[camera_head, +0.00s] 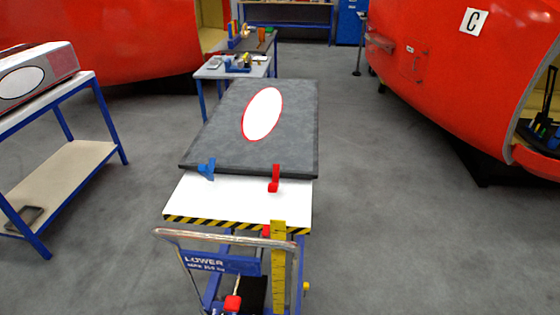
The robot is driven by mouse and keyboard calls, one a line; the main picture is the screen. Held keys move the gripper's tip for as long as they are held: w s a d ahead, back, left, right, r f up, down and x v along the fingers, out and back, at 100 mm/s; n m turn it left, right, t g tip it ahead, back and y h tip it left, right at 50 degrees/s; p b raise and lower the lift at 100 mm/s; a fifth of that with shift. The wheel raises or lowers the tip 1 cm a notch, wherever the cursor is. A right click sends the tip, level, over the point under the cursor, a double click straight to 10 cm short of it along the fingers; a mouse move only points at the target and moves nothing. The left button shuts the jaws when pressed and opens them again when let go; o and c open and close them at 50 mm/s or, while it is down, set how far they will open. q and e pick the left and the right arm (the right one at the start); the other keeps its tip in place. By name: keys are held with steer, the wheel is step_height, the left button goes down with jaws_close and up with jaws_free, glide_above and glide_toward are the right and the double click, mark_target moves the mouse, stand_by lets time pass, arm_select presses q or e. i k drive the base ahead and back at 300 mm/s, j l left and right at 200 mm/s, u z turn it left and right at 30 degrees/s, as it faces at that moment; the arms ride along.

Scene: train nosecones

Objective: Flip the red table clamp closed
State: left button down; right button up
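The red table clamp (275,178) stands at the front edge of the dark grey panel (220,120), right of the middle. Its red handle appears upright, and its foot reaches onto the white tabletop (240,200). A similar blue clamp (208,169) stands at the same panel edge to the left, with an arm that looks tilted. Neither of my grippers shows in the head view.
The white top belongs to a lift cart with a metal push handle (170,234) and a yellow upright (279,262) at its front. A blue-framed table (85,85) stands left. Large red nosecones (460,85) flank the scene. Grey floor is clear at right.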

mark_target(272, 187)
steer(key=i+l+u, duration=0.1)
steer(key=l, duration=0.25)
steer(key=i+l+u, duration=0.1)
steer(key=i+l, duration=0.15)
steer(key=i+l+u, duration=0.1)
steer(key=l, duration=0.4)
steer(key=i+l+u, duration=0.1)
steer(key=l, duration=0.3)
steer(key=i+l, duration=0.2)
steer(key=l, duration=0.2)
steer(key=j+u, duration=0.05)
